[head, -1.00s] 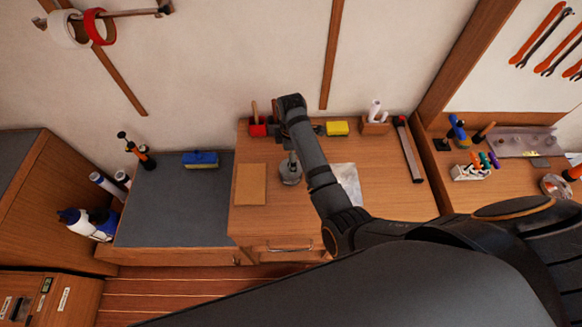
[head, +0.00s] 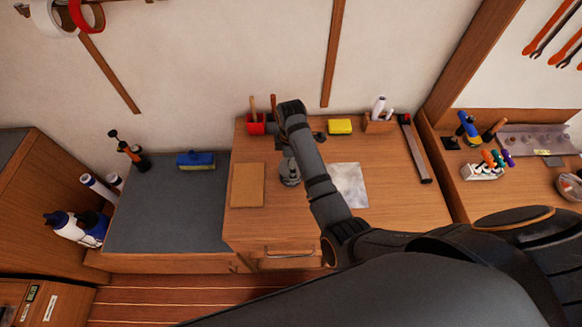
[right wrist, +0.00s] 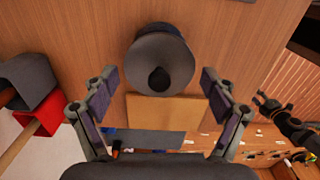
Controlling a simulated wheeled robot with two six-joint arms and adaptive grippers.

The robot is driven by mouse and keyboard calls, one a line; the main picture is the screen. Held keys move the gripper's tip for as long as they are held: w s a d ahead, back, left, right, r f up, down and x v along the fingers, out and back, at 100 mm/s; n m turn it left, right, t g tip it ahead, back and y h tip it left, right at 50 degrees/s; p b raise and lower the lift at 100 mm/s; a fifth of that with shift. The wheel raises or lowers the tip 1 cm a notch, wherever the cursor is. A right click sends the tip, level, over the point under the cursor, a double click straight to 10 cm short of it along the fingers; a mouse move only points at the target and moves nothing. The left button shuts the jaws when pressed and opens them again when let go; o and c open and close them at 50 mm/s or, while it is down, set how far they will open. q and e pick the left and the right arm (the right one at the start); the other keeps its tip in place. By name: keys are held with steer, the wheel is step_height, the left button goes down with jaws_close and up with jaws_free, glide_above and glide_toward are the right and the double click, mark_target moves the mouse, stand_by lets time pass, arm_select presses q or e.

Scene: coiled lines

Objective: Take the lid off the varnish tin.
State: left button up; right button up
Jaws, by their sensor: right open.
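The varnish tin (head: 289,173) is a small grey round tin on the wooden bench, partly covered by my right arm in the head view. In the right wrist view its round grey lid (right wrist: 146,52) with a dark knob is seen from above, and the lid looks to be on. My right gripper (right wrist: 156,80) is open, with one finger on each side of the picture and the lid between and slightly beyond them. No contact shows. A dark claw at the right of the wrist view looks like my left gripper (right wrist: 268,104); its jaws are unclear.
A tan board (head: 247,185) lies left of the tin and a pale sheet (head: 351,186) right of it. A red holder with handles (head: 256,124), a yellow block (head: 340,126) and a wooden holder (head: 379,125) stand along the wall.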

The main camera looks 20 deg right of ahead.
steer(key=c, duration=0.7)
steer(key=shift+s+a, duration=0.1)
steer(key=shift+s, duration=0.15)
steer(key=c, duration=0.5)
steer(key=shift+c, duration=0.8)
steer(key=shift+f, duration=0.1)
steer(key=shift+c, duration=0.3)
